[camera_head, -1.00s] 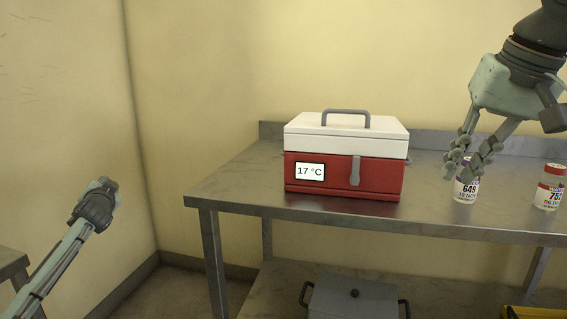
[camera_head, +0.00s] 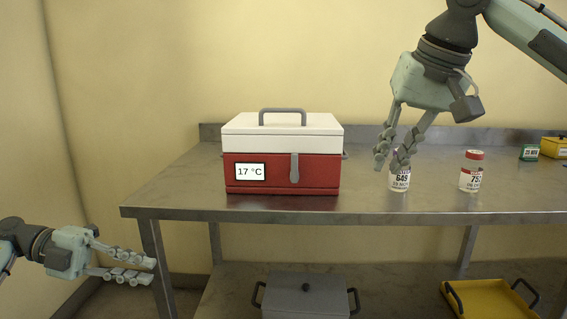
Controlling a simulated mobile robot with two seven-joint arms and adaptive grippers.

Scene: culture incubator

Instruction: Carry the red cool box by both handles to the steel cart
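The red cool box (camera_head: 265,172) has a white lid (camera_head: 270,135) with a grey top handle, a front latch and a display reading 17 °C. It stands closed on a steel table (camera_head: 250,206). A small side handle shows at its right edge; the left side handle is hardly visible. My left gripper (camera_head: 150,270) is open and empty, low at the left, in front of the table's left end and apart from the box. My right gripper (camera_head: 391,164) is open, fingers pointing down, right of the box and in front of a labelled jar (camera_head: 399,182). I cannot identify the steel cart.
A second jar with a red lid (camera_head: 472,172) stands further right on the table. The lower shelf holds a grey lidded pot (camera_head: 306,297) and a yellow tray (camera_head: 485,303).

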